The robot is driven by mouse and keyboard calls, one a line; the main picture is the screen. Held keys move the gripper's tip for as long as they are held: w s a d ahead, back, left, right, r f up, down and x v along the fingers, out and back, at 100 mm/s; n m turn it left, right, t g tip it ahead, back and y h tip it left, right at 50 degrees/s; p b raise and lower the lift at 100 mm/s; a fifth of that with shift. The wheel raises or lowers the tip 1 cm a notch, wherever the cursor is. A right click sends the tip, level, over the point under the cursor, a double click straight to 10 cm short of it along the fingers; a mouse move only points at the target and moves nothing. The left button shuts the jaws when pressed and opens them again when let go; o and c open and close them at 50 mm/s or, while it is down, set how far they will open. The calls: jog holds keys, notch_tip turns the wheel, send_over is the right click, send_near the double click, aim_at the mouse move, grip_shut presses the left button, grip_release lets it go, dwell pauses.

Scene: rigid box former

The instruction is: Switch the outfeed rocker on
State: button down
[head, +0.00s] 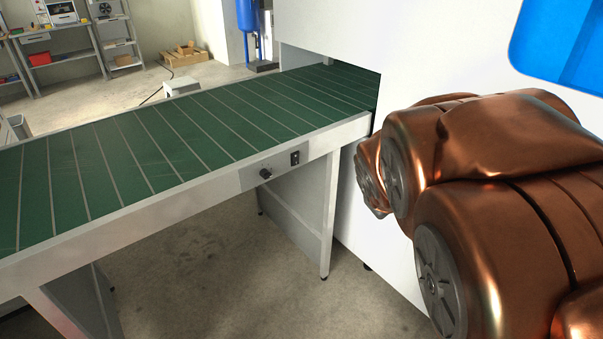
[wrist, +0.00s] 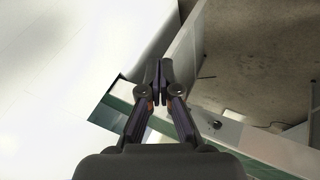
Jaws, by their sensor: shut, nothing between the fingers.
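The outfeed rocker (head: 295,158) is a small black switch on a grey plate (head: 278,167) on the side rail of the green-belted conveyor (head: 200,125). A black round knob (head: 265,174) sits to its left on the same plate. The knob also shows in the wrist view (wrist: 217,125), right of the fingers. My gripper (wrist: 159,65) is shut and empty, its fingertips together over the rail near the white machine. I cannot make out the rocker in the wrist view; the fingers may hide it. Which side of the rocker is pressed is too small to tell.
A white machine wall (head: 360,190) with a blue panel stands at the conveyor's right end. Grey legs (head: 328,215) support the conveyor over a bare concrete floor (head: 220,270). Shelves (head: 75,50), a pallet (head: 185,55) and a blue tank stand far behind.

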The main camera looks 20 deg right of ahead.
aim_at(296, 164)
jog(key=w+d+n+t+b, duration=0.3)
jog(key=w+n, duration=0.1)
jog(key=w, duration=0.4)
jog(key=w+d+n+t+b, duration=0.2)
jog(key=w+d+n+t, duration=0.15)
jog(key=w, duration=0.35)
jog(key=w+a+f+n+t+y+b, duration=0.3)
jog(key=w+a+f+n+y+b, duration=0.3)
jog(key=n, duration=0.6)
notch_tip(296, 164, down, 3)
jog(key=a+y+b, duration=0.1)
jog(key=a+y, duration=0.1)
jog(key=y, duration=0.2)
jog(key=shift+w+a+t, duration=0.25)
jog(key=shift+a+t, duration=0.1)
jog(key=shift+w, duration=0.1)
jog(key=x, duration=1.3)
jog(key=shift+w+a, duration=0.25)
jog(key=shift+a, duration=0.05)
jog(key=shift+w, duration=0.1)
jog(key=shift+f, duration=0.1)
